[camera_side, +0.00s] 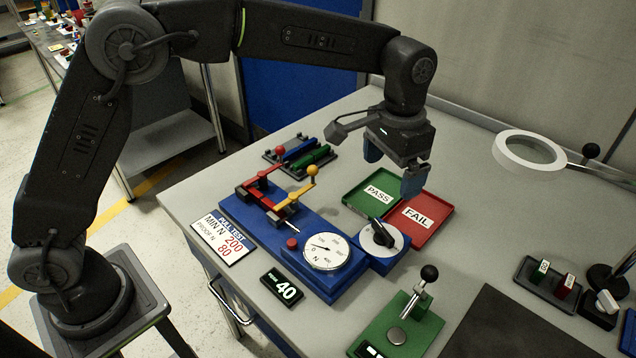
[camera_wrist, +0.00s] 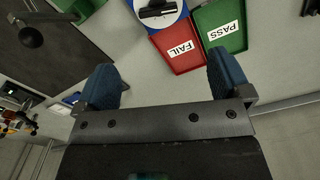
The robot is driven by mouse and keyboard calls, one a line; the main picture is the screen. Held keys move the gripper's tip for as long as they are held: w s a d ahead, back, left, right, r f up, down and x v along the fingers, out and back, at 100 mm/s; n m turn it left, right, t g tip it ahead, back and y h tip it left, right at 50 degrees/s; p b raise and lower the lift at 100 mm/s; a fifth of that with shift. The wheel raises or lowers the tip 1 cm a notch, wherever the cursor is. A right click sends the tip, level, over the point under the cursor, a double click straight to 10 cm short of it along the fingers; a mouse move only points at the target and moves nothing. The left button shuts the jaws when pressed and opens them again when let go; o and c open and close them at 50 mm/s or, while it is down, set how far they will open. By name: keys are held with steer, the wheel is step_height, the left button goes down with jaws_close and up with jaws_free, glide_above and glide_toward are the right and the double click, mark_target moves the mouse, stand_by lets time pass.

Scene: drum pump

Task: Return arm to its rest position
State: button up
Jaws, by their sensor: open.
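My gripper (camera_side: 393,172) is raised above the back of the grey table (camera_side: 215,182), over the area of the PASS and FAIL trays. Its two blue fingers stand wide apart with nothing between them. In the wrist view my gripper (camera_wrist: 165,85) is also open and empty, with bare table below it. The rest position itself is not marked in either view.
The green PASS tray (camera_side: 358,203) and red FAIL tray (camera_side: 433,233) look empty. A ring magnifier (camera_side: 500,150) stands right. A green press (camera_side: 425,335) is in front.

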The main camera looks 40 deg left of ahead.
steer(key=s+a+r+n+t, duration=0.2)
steer(key=s+a+r+t, duration=0.1)
steer(key=s+a+r, duration=0.8)
steer(key=s+a+f+n+t, duration=0.1)
steer(key=s+a+f, duration=0.2)
steer(key=s, duration=0.4)
steer(key=s+a+f+n+t, duration=0.1)
steer(key=s+a+f, duration=0.1)
steer(key=s+a, duration=0.3)
steer(key=shift+s+a+f+t, duration=0.3)
steer(key=shift+s+a+f, duration=0.1)
steer(key=shift+s, duration=0.85)
steer(key=shift+d, duration=0.1)
